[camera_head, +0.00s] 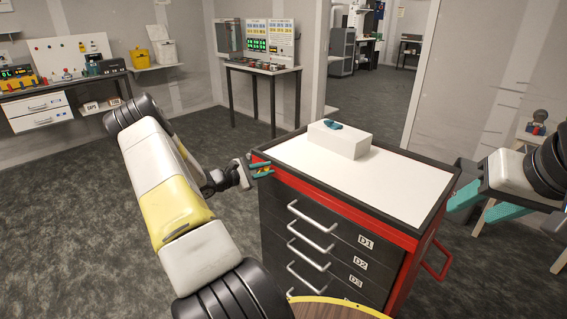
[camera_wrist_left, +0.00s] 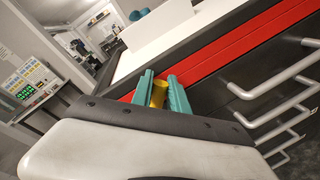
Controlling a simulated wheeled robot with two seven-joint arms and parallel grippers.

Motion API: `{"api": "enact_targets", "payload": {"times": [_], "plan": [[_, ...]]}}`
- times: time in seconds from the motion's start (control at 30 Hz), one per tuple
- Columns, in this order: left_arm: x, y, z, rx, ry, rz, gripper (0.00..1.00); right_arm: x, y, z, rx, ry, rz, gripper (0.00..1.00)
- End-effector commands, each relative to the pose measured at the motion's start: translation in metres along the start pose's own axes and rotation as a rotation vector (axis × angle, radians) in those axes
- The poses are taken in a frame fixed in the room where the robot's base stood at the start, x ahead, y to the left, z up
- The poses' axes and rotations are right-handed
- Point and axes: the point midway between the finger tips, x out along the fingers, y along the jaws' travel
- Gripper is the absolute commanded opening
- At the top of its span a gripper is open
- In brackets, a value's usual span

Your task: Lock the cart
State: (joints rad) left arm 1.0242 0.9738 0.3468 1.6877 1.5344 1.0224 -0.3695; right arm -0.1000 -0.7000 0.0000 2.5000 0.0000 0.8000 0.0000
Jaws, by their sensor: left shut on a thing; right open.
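The cart (camera_head: 410,235) is a dark drawer cabinet with red trim and a white top, its drawers labelled D1, D2 and D3. My left gripper (camera_head: 266,170) is at the cart's upper left front corner, by the red band. In the left wrist view its teal fingers (camera_wrist_left: 162,92) are shut on a small yellow cylinder (camera_wrist_left: 158,94) beside the red band. The cylinder's far end and what it joins are hidden. My right gripper (camera_head: 480,190) is open and empty, to the right of the cart.
A white box (camera_head: 340,140) with a small teal object on it stands on the cart top. The drawers have protruding metal handles (camera_head: 312,216). A red side handle (camera_head: 438,260) sticks out at right. Wall benches stand behind; the floor left of the cart is clear.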

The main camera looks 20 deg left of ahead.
Motion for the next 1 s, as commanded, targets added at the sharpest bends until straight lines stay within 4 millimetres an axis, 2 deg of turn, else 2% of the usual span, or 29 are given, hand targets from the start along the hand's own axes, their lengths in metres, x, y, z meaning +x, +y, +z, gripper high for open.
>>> {"api": "enact_targets", "payload": {"times": [0.6, 1.0], "plan": [[0.003, -0.019, -0.006, 0.551, 0.112, -0.004, 0.00, 0.000, 0.000, 0.000, 0.000, 0.000, 0.000, 0.48], [0.004, -0.025, -0.011, 0.771, 0.155, -0.004, 0.00, 0.000, 0.000, 0.000, 0.000, 0.000, 0.000, 0.48]]}}
